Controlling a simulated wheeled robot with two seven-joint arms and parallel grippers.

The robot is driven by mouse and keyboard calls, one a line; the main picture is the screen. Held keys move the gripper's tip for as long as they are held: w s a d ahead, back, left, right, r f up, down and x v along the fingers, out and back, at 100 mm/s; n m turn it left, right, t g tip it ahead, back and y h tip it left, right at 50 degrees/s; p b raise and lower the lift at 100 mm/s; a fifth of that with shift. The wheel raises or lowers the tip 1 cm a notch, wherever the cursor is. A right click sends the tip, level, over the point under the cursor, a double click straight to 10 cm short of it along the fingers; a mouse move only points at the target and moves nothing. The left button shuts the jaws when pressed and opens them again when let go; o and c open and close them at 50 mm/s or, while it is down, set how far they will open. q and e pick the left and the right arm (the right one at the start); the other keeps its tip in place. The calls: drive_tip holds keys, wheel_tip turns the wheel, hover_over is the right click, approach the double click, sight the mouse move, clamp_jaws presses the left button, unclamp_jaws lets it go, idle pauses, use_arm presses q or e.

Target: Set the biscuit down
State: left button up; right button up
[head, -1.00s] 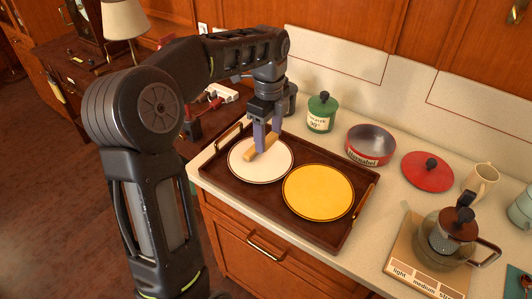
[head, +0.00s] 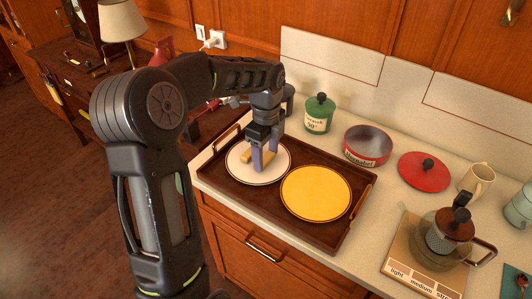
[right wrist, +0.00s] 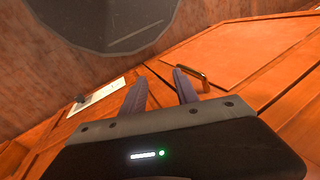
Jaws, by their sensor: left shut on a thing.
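My left gripper (head: 264,162) reaches down over the white plate (head: 240,173) on the left side of the dark tray. It is shut on the tan biscuit (head: 246,155), whose left end sticks out beside the fingers; the fingers hide much of the rest. The biscuit is over the plate, very low; I cannot tell whether it touches it. In the right wrist view, my right gripper (right wrist: 161,92) shows two fingers apart with nothing between them, in front of wooden cabinet fronts.
The tray (head: 318,239) also holds a yellow plate (head: 315,193).

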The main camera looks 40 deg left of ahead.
sight(266, 158)
use_arm(q)
drive_tip(key=shift+f, duration=0.15)
drive_tip(key=o, duration=1.3)
wheel_tip(266, 158, up, 12)
drive_tip(key=shift+r+p, duration=0.2)
drive_tip(key=shift+p, duration=0.35)
